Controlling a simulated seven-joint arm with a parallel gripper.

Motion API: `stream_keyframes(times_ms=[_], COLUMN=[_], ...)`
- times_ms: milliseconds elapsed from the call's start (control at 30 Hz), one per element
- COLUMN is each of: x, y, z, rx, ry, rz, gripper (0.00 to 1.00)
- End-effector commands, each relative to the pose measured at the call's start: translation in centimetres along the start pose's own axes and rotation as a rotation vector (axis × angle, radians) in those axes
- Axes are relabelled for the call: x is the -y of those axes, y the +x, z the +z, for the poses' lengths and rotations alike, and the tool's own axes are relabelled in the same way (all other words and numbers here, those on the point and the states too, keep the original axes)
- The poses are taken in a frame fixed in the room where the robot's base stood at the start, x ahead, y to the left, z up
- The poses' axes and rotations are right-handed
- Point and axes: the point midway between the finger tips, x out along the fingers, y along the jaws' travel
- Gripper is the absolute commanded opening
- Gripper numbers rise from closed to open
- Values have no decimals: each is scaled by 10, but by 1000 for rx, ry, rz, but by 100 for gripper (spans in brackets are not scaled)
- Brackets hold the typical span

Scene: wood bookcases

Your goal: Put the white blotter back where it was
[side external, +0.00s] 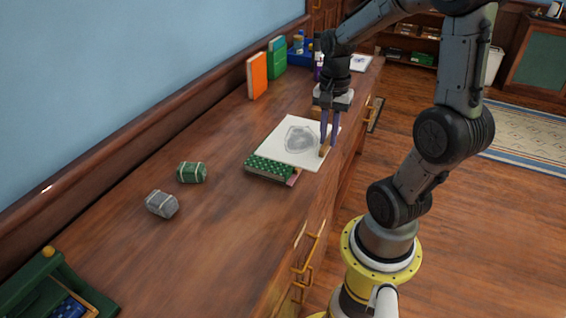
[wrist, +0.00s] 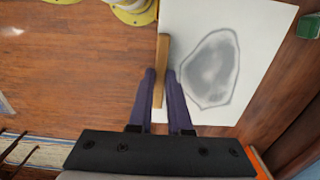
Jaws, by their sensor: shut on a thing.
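The white blotter (side external: 277,137) is a pale sheet with a grey smudged patch and a wooden strip (side external: 324,149) along one edge. It is over the wooden counter near its front edge; I cannot tell whether it rests flat or is slightly raised. In the wrist view the blotter (wrist: 265,25) fills the upper right, with its wooden strip (wrist: 162,55) on its left edge. My gripper (side external: 328,143) points down at that edge and is shut on the strip. Its purple fingers (wrist: 160,78) stand on either side of the strip in the wrist view.
A green patterned book (side external: 270,170) lies against the blotter's near side. A green bundle (side external: 191,172) and a grey one (side external: 162,204) lie further left. Orange (side external: 257,75) and green (side external: 277,56) books stand at the wall. A blue bin (side external: 300,52) is behind. The left counter has bare room.

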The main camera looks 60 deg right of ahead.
Motion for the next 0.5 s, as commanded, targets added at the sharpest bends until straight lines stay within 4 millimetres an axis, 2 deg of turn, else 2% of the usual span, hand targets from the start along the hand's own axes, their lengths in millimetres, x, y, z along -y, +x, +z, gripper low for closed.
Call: stream_keyframes(times_ms=[167, 267, 500], x=[-4, -3, -2], y=[6, 13, 27], z=[6, 24, 84], rx=[-3, -2, 0], ry=[-52, -149, -451], rz=[-4, -4, -3], gripper=[0, 0, 0])
